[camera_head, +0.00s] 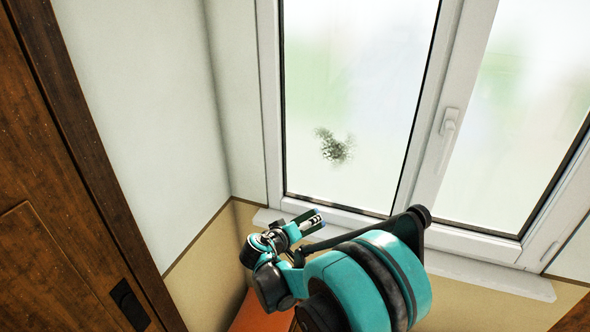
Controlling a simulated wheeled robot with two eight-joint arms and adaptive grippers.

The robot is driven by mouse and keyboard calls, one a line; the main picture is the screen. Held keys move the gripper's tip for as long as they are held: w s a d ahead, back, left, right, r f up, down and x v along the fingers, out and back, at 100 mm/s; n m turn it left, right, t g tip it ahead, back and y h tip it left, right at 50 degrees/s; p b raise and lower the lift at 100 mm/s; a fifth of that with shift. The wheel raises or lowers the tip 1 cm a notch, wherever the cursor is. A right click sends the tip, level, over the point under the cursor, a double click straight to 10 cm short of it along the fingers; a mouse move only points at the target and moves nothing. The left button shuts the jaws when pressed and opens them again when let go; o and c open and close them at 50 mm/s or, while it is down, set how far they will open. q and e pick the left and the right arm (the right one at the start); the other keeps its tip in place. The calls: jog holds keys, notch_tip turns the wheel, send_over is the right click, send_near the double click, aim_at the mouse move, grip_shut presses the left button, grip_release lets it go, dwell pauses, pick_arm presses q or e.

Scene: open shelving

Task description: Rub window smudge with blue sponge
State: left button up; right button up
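A dark, speckled smudge (334,147) is on the lower part of the left window pane (350,75). One teal and black arm of mine rises from the bottom, right of the middle, and I take it for my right arm. Its gripper (312,222) is in front of the window sill, below the smudge and apart from it in the picture. The fingers look close together and small, and I cannot tell whether anything is between them. I cannot make out a blue sponge. My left gripper is not in view.
A white window handle (449,124) sticks out on the frame between the two panes. A white sill (480,272) runs below the window. A brown wooden door or cabinet (50,200) stands at the left. An orange surface (255,312) shows beside my arm at the bottom.

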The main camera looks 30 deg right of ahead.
jog(key=w+r+n+t+h+p, duration=0.1)
jog(key=w+r+t+p, duration=0.15)
jog(key=r, duration=0.55)
jog(key=w+r+n+t+h+p, duration=0.1)
jog(key=r+t+h, duration=0.15)
jog(key=r, duration=0.45)
jog(key=shift+y, duration=0.35)
jog(key=shift+w+a+r+x, duration=0.1)
jog(key=shift+x, duration=0.85)
jog(key=shift+w+a+r+x, duration=0.1)
jog(key=shift+x, duration=0.85)
jog(key=shift+w+a+r+x, duration=0.1)
jog(key=shift+x, duration=0.85)
jog(key=shift+x, duration=1)
